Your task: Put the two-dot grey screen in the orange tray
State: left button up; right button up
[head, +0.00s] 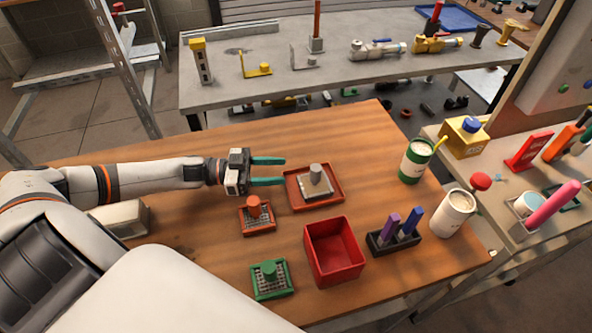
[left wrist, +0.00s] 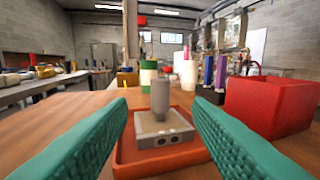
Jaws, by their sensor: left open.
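The grey screen (head: 318,187) is a square block with an upright grey knob. It rests inside the orange tray (head: 296,205), a shallow square tray on the wooden table. In the left wrist view the grey screen (left wrist: 163,127) shows two dark dots on its near side, and the orange tray (left wrist: 126,150) lies under it. My left gripper (head: 285,171) is open and empty, with teal fingers at the tray's left edge. In the left wrist view the screen appears ahead, between the two fingers, with no visible contact. My right gripper is not in view.
An orange-red screen (head: 257,221) and a green screen (head: 271,285) stand nearer. A red open box (head: 334,262), a dark holder (head: 381,245) with purple and blue items, a green-white can (head: 415,162) and a white can (head: 452,216) are on the right.

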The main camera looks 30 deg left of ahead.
pick_arm(q)
jog(key=shift+v, duration=1.25)
